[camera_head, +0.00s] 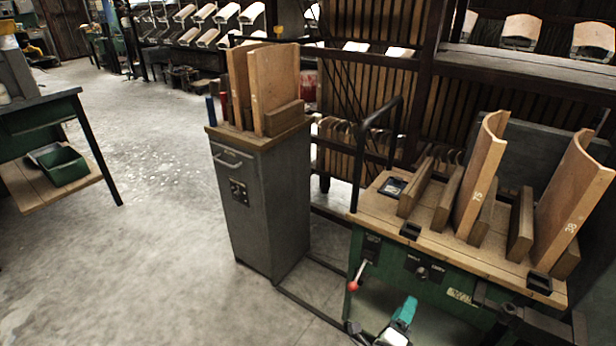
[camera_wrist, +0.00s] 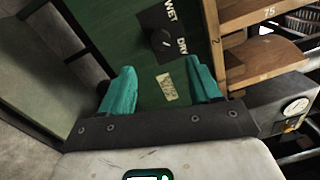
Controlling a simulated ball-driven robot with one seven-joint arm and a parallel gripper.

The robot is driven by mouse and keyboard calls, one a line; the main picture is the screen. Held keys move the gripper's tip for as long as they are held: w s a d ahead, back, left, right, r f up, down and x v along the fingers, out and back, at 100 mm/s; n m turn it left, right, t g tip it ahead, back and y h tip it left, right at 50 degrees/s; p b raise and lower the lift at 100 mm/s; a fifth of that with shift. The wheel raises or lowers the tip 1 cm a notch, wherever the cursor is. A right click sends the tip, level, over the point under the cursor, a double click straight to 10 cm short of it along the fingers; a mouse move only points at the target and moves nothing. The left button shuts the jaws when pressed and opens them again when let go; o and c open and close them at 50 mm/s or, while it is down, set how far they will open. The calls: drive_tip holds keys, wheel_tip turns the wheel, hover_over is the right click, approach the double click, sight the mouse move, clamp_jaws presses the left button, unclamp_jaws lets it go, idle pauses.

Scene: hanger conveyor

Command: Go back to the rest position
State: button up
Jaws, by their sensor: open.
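My gripper (camera_wrist: 160,88) has two teal fingers, spread apart with nothing between them in the wrist view. In the head view my gripper (camera_head: 405,312) shows at the bottom, in front of the green base of the machine (camera_head: 462,296). Curved wooden boards stand upright on the machine's wooden top, one marked 75 (camera_head: 480,180) and another farther right (camera_head: 575,200). The wrist view shows the machine's green front with a WET/DRY dial (camera_wrist: 162,40) beyond the fingers.
A grey cabinet (camera_head: 262,200) left of the machine holds more upright curved boards (camera_head: 275,85). A low metal bar (camera_head: 312,308) runs along the floor between cabinet and machine. A green bench (camera_head: 45,115) stands far left. Open concrete floor (camera_head: 130,240) lies left of the cabinet.

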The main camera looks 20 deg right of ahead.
drive_tip(key=w+a+r+n+t+y, duration=0.4)
drive_tip(key=a+r+n+t+y, duration=0.25)
drive_tip(key=n+y, duration=0.5)
drive_tip(key=s+a+f+n+g+y, duration=0.45)
drive_tip(key=s+a+n+y, duration=0.3)
drive_tip(key=n, duration=0.65)
drive_tip(key=s+d+n+g+h, duration=0.25)
drive_tip(key=s+g, duration=0.35)
drive_tip(key=s, duration=0.6)
drive_tip(key=s+d+n+g+h, duration=0.25)
drive_tip(key=s+g, duration=0.35)
drive_tip(key=s, duration=0.6)
wheel_tip(320, 180, up, 14)
drive_tip(key=p, duration=1.4)
drive_tip(key=shift+s+d+r, duration=0.15)
drive_tip(key=shift+s+r, duration=0.1)
drive_tip(key=shift+s, duration=0.2)
